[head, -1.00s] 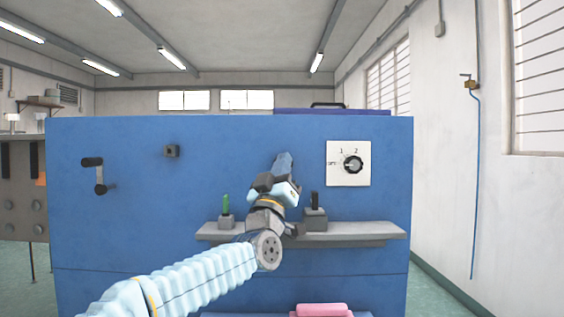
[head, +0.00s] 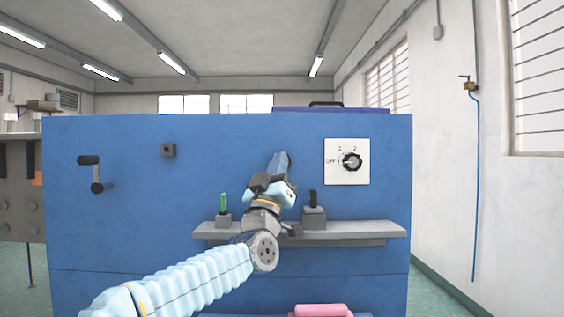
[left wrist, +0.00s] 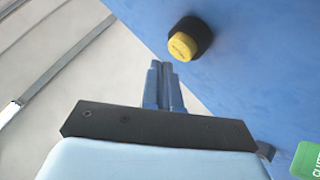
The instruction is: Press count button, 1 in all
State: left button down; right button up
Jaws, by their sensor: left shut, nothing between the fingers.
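The yellow count button (left wrist: 183,45) sits in a round black housing on the blue panel in the left wrist view. Small print on its face is too blurred to read. My left gripper (left wrist: 164,66) is shut and empty, its blue fingers together just short of the button in the picture. Whether the fingertips touch it I cannot tell. In the head view my left gripper (head: 278,160) points at the blue machine front (head: 130,220) and covers most of the button, with only a dark edge by the fingertips. My right gripper is not in view.
A grey shelf (head: 350,229) juts out below the gripper, with a green lever (head: 223,203) and a black lever (head: 313,199) on it. A white panel with a rotary knob (head: 352,161) is to the right. A crank handle (head: 94,174) and a small dark block (head: 168,150) are to the left.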

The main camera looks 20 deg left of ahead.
pick_arm(q)
jog(key=s+b, duration=0.1)
jog(key=s+f+b, duration=0.1)
jog(key=s+b, duration=0.1)
jog(key=shift+s+d+f, duration=0.1)
jog(key=shift+d+f, duration=0.2)
jog(key=shift+d, duration=0.05)
dwell(0.6)
jog(key=shift+s, duration=0.1)
